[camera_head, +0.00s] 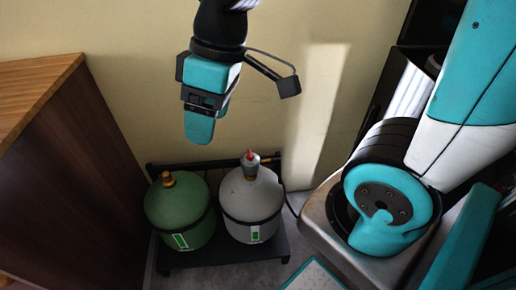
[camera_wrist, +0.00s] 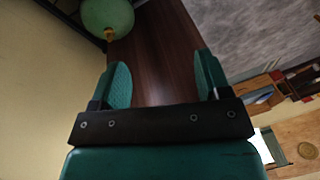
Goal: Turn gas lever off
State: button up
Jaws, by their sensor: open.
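Two gas cylinders stand on a low black rack in the head view. The green cylinder (camera_head: 180,212) is on the left with an orange-yellow valve top (camera_head: 168,179). The grey cylinder (camera_head: 252,200) is on the right, with a grey valve and a red lever (camera_head: 250,154) on top. My gripper (camera_head: 199,130) hangs above and between the cylinders, apart from both. In the wrist view my gripper (camera_wrist: 163,82) has its two teal fingers apart with nothing between them. The green cylinder (camera_wrist: 108,17) shows at the top left there; the red lever is not in that view.
The black rack (camera_head: 221,258) stands against the yellow wall (camera_head: 110,90). A dark wooden cabinet (camera_head: 75,190) with a lighter top (camera_head: 35,85) is close on the left. A dark hose runs beside the grey cylinder on the right. Some grey floor (camera_head: 240,276) is clear in front.

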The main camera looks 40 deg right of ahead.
jog(key=w+d+f+n+h+b, duration=0.1)
jog(key=w+d+f+h+b, duration=0.15)
jog(key=w+d+f, duration=0.65)
jog(key=n+b, duration=0.2)
jog(key=b, duration=0.2)
send_over(250, 153)
notch_tip(250, 153, down, 9)
jog(key=shift+h, duration=0.45)
notch_tip(250, 153, down, 16)
jog(key=b, duration=0.3)
jog(key=shift+f+b, duration=0.2)
jog(key=shift+b, duration=0.15)
jog(key=shift+c, duration=0.2)
jog(key=shift+w, duration=0.1)
jog(key=c, duration=0.9)
